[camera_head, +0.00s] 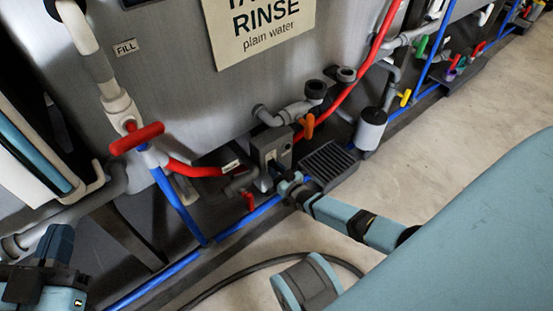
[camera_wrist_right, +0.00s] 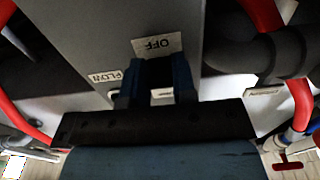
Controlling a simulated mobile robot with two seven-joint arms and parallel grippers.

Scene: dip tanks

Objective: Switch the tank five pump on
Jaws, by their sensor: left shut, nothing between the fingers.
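The grey pump box (camera_head: 270,148) sits low in front of the tank with the "RINSE plain water" sign (camera_head: 262,22). My right gripper (camera_head: 285,183) is at the lower front of this box. In the right wrist view, its two dark blue fingers (camera_wrist_right: 157,82) stand apart, close to the grey box face (camera_wrist_right: 158,18). An upside-down OFF label (camera_wrist_right: 157,45) shows just beyond the fingertips. Something dark lies between the fingers; I cannot tell whether it is a switch or whether they touch it. My left gripper (camera_head: 55,245) is shut and empty at the lower left.
A red valve handle (camera_head: 136,138) stands left of the box, an orange handle (camera_head: 308,125) right of it. A dark grate (camera_head: 328,163) lies beside the box. Blue pipe (camera_head: 250,214) runs along the floor edge, with a black cable (camera_head: 240,277) in front. Open floor (camera_head: 470,125) lies right.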

